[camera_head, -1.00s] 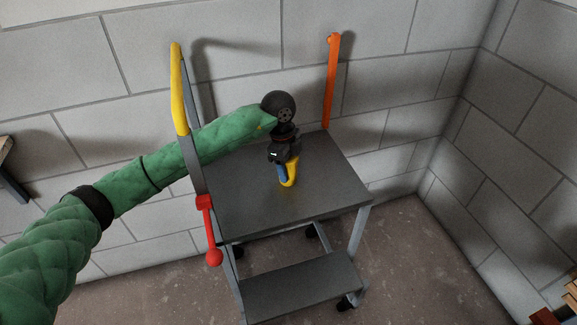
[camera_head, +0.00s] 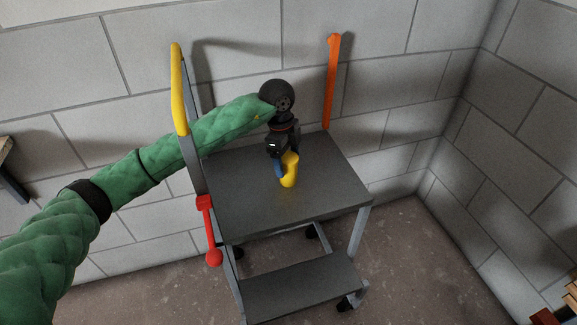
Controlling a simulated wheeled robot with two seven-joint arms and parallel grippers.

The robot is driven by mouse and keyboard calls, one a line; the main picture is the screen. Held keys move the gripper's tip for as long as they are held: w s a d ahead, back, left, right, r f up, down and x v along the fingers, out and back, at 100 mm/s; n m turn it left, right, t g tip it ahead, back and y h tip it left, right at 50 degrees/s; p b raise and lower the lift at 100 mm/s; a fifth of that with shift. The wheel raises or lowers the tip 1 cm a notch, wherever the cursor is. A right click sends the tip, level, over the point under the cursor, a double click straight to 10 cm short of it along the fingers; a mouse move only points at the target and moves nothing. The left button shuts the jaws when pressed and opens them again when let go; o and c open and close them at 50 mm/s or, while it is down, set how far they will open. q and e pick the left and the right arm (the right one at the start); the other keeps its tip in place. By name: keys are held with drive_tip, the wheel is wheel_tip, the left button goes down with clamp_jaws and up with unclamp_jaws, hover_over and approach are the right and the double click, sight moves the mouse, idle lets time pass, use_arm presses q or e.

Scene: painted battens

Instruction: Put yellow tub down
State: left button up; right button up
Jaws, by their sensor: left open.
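The yellow tub (camera_head: 290,172) stands upright on the grey top platform of the step trolley (camera_head: 240,205), near its middle. My left gripper (camera_head: 281,168) comes down from above, at the tub's upper left side. Its jaws are open, and a blue part of it shows beside the tub. The gripper hides part of the tub's left side. I cannot tell whether a finger still touches the tub. My right gripper is not in view.
The trolley has a yellow-topped post (camera_head: 179,90) at the left, an orange post (camera_head: 332,80) at the back right and a red lever (camera_head: 209,230) at the front left. A lower step (camera_head: 300,288) is bare. Block walls stand close behind.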

use_arm(q)
drive_tip(key=r, duration=0.6)
drive_tip(key=a+r, duration=0.1)
drive_tip(key=r, duration=0.1)
drive_tip(key=shift+w+a+r, duration=0.1)
drive_tip(key=shift+w+r, duration=0.2)
drive_tip(key=shift+r, duration=0.1)
